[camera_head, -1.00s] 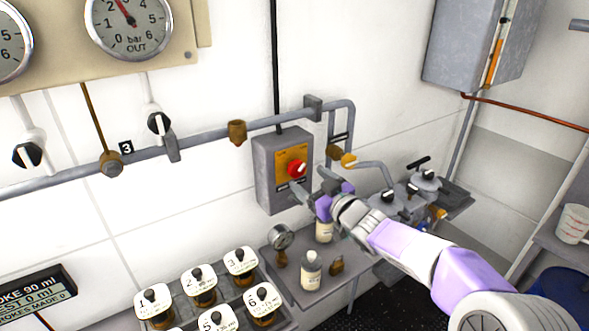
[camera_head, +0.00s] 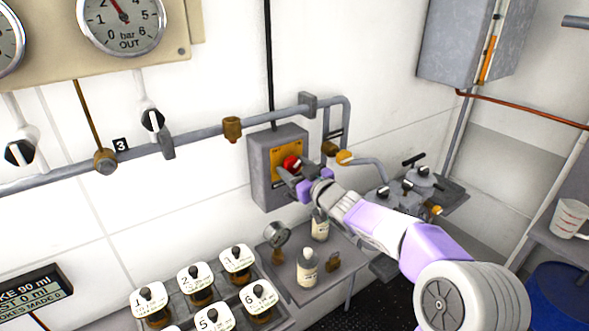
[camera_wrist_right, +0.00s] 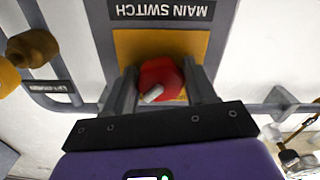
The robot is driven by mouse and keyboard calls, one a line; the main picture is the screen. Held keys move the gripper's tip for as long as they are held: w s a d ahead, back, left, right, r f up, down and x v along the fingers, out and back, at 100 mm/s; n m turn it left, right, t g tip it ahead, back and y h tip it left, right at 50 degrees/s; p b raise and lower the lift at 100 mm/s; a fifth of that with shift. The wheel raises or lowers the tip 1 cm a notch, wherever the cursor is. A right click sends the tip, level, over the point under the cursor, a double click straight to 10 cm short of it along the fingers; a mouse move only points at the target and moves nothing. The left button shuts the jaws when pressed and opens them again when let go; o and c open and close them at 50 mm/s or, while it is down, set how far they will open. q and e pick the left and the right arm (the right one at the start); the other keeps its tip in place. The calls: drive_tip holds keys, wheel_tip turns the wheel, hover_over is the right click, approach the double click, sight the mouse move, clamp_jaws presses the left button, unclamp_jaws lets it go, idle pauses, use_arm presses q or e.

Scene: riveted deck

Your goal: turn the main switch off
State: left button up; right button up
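The main switch is a grey box (camera_head: 262,185) on the white wall with an orange plate and a red rotary knob (camera_head: 291,162). In the right wrist view the red knob (camera_wrist_right: 160,78) has a pale pointer mark slanting toward its lower left, and the upside-down label "MAIN SWITCH" (camera_wrist_right: 160,10) shows behind it. My right gripper (camera_head: 287,175) is at the front of the box. Its fingers (camera_wrist_right: 160,88) are apart, one on each side of the knob; I cannot tell whether they touch it. My left gripper is out of view.
A grey pipe (camera_head: 210,133) with brass fittings runs along the wall. Below the box, a shelf holds bottles (camera_head: 307,268) and a small gauge (camera_head: 277,236). Valves (camera_head: 420,180) stand to the right. Numbered white-topped jars (camera_head: 197,284) stand at lower left.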

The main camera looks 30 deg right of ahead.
drive_tip(key=shift+c, duration=0.6)
drive_tip(key=shift+n, duration=0.3)
drive_tip(key=shift+f+n+b, duration=0.1)
drive_tip(key=shift+n+b, duration=0.75)
drive_tip(key=shift+n, duration=0.15)
drive_tip(key=n+b, duration=0.2)
drive_tip(key=n, duration=0.3)
drive_tip(key=shift+d, duration=0.1)
drive_tip(key=n+b, duration=0.1)
drive_tip(key=n, duration=0.2)
drive_tip(key=n+b, duration=0.1)
drive_tip(key=n, duration=0.1)
drive_tip(key=shift+r+n, duration=0.2)
drive_tip(key=shift+n, duration=0.2)
drive_tip(key=shift+d+r+n+b, duration=0.15)
drive_tip(key=shift+n+b, duration=0.8)
drive_tip(key=shift+n, duration=1.25)
